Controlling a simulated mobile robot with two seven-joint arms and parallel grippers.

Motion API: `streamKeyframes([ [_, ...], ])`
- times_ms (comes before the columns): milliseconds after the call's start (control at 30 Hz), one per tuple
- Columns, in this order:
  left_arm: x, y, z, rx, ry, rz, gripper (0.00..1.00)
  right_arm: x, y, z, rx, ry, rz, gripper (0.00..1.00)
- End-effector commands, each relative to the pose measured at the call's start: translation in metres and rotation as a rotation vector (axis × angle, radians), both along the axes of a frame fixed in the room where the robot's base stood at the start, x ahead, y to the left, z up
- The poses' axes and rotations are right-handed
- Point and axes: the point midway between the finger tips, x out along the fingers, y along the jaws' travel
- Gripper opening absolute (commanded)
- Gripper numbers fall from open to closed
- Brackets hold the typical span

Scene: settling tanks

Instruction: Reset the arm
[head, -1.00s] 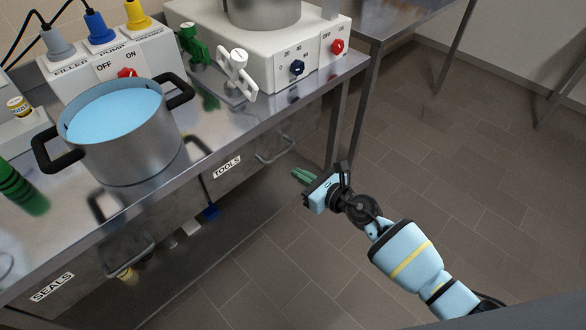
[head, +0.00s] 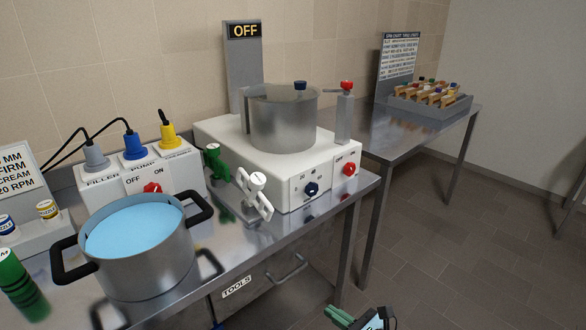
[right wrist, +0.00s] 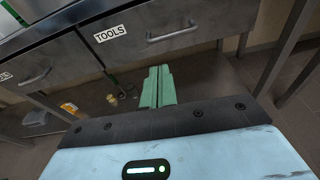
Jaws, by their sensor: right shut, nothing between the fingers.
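My right gripper (head: 340,317) shows at the bottom edge of the head view, right of the bench and over the floor. Its green fingers are together and empty. In the right wrist view the closed fingers (right wrist: 157,87) point toward the bench's lower shelf, below the TOOLS drawer (right wrist: 150,40). The gripper appears to touch nothing. Most of my right arm lies below the head picture. My left gripper is not in view.
The steel bench (head: 262,240) carries a pot of blue liquid (head: 150,270), a white machine with a steel vessel (head: 283,125) and a plug box (head: 200,182). A second table (head: 410,132) holds a grey tray (head: 425,108). The floor at right (head: 450,260) is clear.

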Motion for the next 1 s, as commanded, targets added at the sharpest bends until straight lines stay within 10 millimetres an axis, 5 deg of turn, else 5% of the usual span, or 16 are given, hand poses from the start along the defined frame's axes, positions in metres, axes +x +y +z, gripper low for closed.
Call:
streamKeyframes([
  [200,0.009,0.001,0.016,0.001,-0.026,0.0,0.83,-0.048,-0.001,-0.004,0.451,0.27,-0.171,0.0],
  [467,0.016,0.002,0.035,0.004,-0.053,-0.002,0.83,-0.129,-0.03,-0.024,1.203,0.72,-0.538,0.0],
  [700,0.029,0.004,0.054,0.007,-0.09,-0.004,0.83,-0.224,-0.06,-0.053,1.873,1.06,-0.953,0.0],
  [967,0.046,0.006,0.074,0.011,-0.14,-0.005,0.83,-0.325,-0.075,-0.07,2.477,1.251,-1.381,0.0],
  [1000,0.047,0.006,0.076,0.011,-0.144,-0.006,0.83,-0.336,-0.076,-0.071,-2.488,-1.238,1.4,0.0],
])
